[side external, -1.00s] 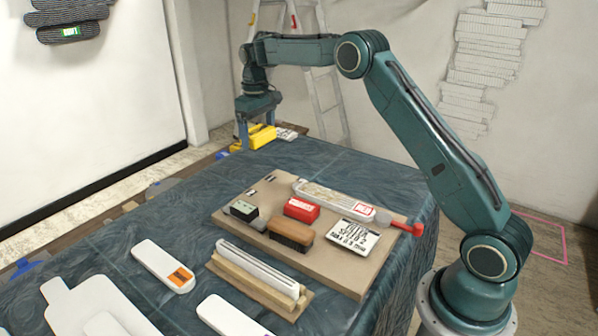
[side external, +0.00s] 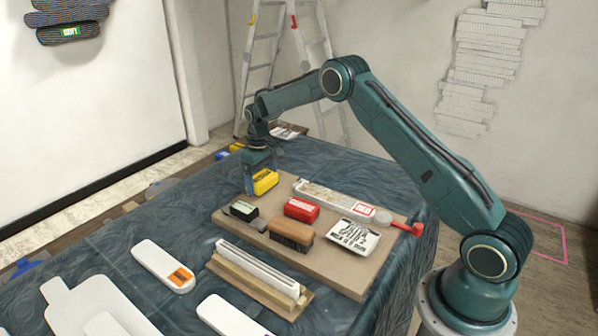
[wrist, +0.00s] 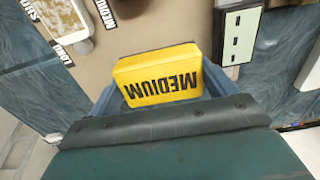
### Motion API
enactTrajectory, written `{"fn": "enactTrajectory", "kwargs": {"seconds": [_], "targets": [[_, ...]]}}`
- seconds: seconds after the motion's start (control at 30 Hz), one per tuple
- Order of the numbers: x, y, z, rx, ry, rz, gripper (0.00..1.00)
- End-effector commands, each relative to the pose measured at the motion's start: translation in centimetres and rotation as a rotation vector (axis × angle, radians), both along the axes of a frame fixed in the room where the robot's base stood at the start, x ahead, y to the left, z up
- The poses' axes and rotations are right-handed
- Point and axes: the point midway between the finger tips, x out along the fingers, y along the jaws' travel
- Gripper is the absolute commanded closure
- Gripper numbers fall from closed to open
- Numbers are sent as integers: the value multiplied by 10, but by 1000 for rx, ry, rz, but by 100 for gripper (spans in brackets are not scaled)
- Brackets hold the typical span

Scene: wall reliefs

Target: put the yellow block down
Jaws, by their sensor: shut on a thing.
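The yellow block (side external: 265,182) is between the fingers of my gripper (side external: 259,180), at the back end of the tan board (side external: 330,273). In the wrist view the yellow block (wrist: 158,72) reads "MEDIUM", upside down, with a blue-grey finger of my gripper (wrist: 160,88) on each side. The gripper is shut on it. The block is over or at the board; I cannot tell whether it touches the surface. The board's back corner is partly hidden by the block and gripper.
On the board are a red block (side external: 301,210), a brown brush (side external: 291,236), a dark green block (side external: 243,211), a lettered white card (side external: 353,236) and a long tray (side external: 330,194). A white-and-wood piece (side external: 258,268) lies in front. Blue cloth covers the table.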

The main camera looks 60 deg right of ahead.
Motion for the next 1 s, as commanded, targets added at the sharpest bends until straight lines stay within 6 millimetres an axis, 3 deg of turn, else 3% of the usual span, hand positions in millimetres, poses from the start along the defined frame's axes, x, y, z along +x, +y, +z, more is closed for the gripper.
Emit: {"fn": "enactTrajectory", "kwargs": {"seconds": [0.37, 0.73, 1.0], "targets": [[0, 0, -11, 0, 0, 0, 38], [0, 0, -48, 0, 1, 0, 38], [0, 0, -51, 0, -1, 0, 38]]}}
